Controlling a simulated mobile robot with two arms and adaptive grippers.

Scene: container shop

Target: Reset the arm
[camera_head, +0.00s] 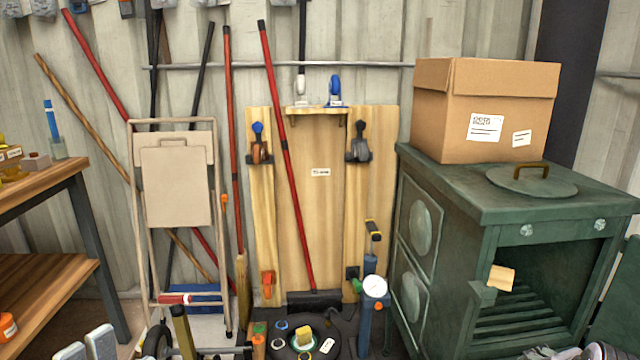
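Two pale grey finger pads of what looks like my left gripper (86,343) show at the bottom left edge. They stand a little apart with nothing visible between them; the rest of that arm is out of frame. Grey and dark parts at the bottom right edge, in front of the green stove, may be my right gripper (580,352). They are cut off by the frame, so its finger state is unclear. No object is seen held.
A wooden workbench (45,195) stands at the left. A green stove (480,220) bearing a cardboard box (485,105) stands right. Small items crowd the low centre.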

